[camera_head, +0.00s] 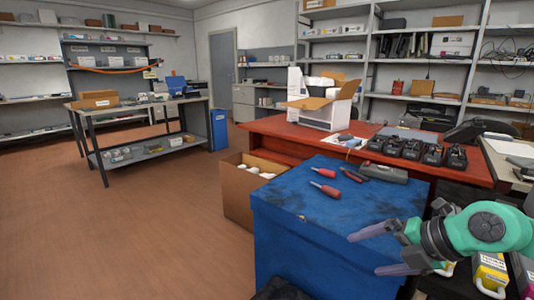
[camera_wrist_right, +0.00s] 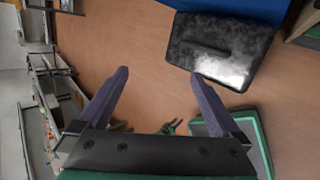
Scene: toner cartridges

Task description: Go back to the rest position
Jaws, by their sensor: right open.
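My right gripper (camera_head: 372,250) reaches in from the right in the head view, in front of the blue chest. Its two purple-grey fingers are spread apart with nothing between them. In the right wrist view the open fingers of my right gripper (camera_wrist_right: 155,90) have bare brown floor between them. My left gripper does not show in either view. Cartridges with yellow and magenta parts (camera_head: 490,272) are partly hidden below my right arm.
A blue chest (camera_head: 310,225) carries red-handled screwdrivers (camera_head: 325,189). A red table (camera_head: 290,130) behind it holds an open white box (camera_head: 325,108) and several black devices (camera_head: 414,149). A cardboard box (camera_head: 236,195) stands left of the chest. The floor (camera_head: 130,220) at left is clear.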

